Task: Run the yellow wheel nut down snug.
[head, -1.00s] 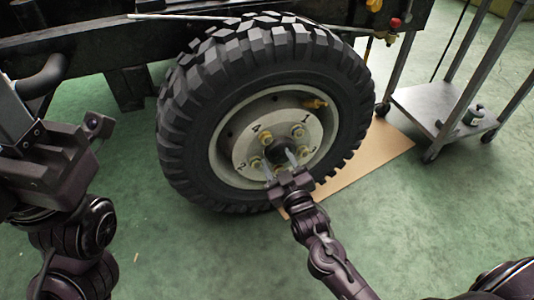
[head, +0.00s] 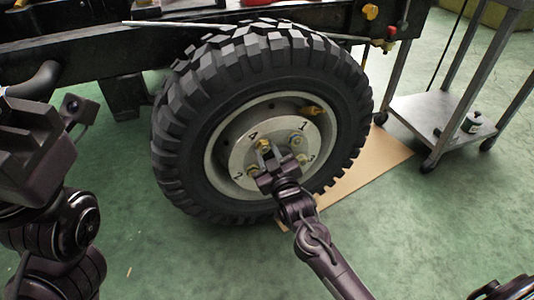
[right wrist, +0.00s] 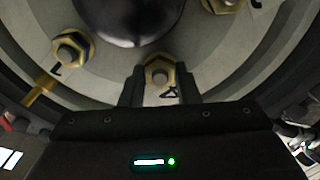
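The wheel (head: 185,125) stands upright with a pale hub plate carrying several yellow nuts next to painted numbers. My right gripper (head: 270,150) is at the hub in the head view, by the yellow nut (head: 264,145) near the 4. In the right wrist view its fingers stand on both sides of that nut (right wrist: 159,73), close against its flats, and look shut on it. A bolt end shows in the nut's middle. How far the nut sits from the plate is hard to see. My left gripper (head: 78,108) is at the far left, away from the wheel; its fingers are not clear.
Another nut (right wrist: 70,48) and the dark hub cap (right wrist: 125,15) are near the right fingers. A yellow valve part (head: 312,110) sits on the rim. A metal cart (head: 425,112) stands at the right. Cardboard (head: 375,155) lies under the wheel. The green floor in front is clear.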

